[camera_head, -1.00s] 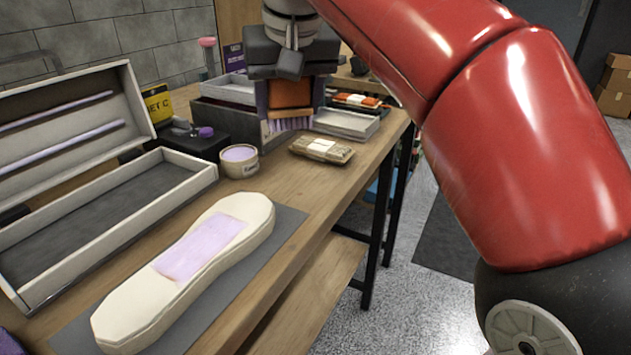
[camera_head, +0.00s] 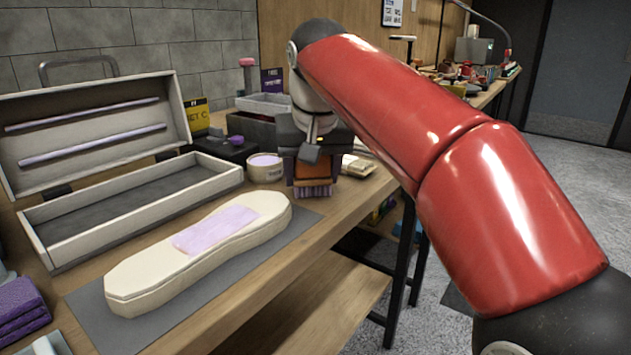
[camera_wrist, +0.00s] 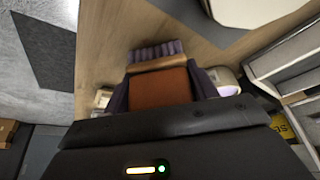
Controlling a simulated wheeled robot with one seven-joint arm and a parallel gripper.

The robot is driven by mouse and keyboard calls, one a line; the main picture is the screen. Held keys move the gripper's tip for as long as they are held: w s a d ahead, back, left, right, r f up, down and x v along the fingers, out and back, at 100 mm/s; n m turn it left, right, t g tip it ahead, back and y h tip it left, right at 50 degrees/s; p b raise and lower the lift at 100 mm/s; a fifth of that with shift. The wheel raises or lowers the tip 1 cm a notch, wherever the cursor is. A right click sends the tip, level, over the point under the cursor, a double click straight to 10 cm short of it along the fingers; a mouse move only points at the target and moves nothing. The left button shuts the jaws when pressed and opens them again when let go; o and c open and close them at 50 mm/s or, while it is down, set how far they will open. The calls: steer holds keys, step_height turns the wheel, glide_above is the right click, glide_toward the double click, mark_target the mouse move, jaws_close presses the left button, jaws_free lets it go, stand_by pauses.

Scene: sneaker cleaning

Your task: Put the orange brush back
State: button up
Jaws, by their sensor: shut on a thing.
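The orange brush (camera_head: 312,190) has an orange block and purple bristles that point down. My gripper (camera_head: 313,172) is shut on it and holds it upright near the bench's front edge, just beyond the grey mat. The wrist view shows the brush's orange block (camera_wrist: 160,88) between the two purple-grey fingers of my gripper (camera_wrist: 161,86), with the bristles past the fingertips. I cannot tell whether the bristles touch the bench top. An open, empty grey case (camera_head: 130,210) with purple strips in its lid stands at the left.
A cream sole-shaped block (camera_head: 150,270) with a lilac cloth lies on the grey mat (camera_head: 90,310). A round tin (camera_head: 265,172) stands left of my gripper. A grey tray (camera_head: 262,103) is behind. Purple folded cloths (camera_head: 18,308) lie at front left.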

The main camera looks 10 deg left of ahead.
steer(key=o, duration=1)
steer(key=p+v, duration=0.4)
steer(key=v, duration=0.8)
steer(key=s+d+f+m+h, duration=0.1)
steer(key=d+f, duration=0.1)
steer(key=d, duration=0.4)
steer(key=s+d+f, duration=0.2)
steer(key=d+f, duration=0.1)
steer(key=d, duration=0.2)
steer(key=s+d+f+m, duration=0.1)
steer(key=s+d+f, duration=0.3)
steer(key=f, duration=0.3)
steer(key=s+d+f+m+t, duration=0.1)
steer(key=s+d+f, duration=0.4)
steer(key=d+f, duration=0.2)
steer(key=s+d+f+m, duration=0.1)
steer(key=s+d+f, duration=0.3)
steer(key=d+f, duration=0.2)
steer(key=shift+s+f+m+h, duration=0.15)
steer(key=shift+f+h, duration=0.05)
steer(key=shift+f, duration=0.4)
steer(key=shift+s+f+m+h, duration=0.15)
steer(key=shift+f+h, duration=0.05)
steer(key=shift+f, duration=0.4)
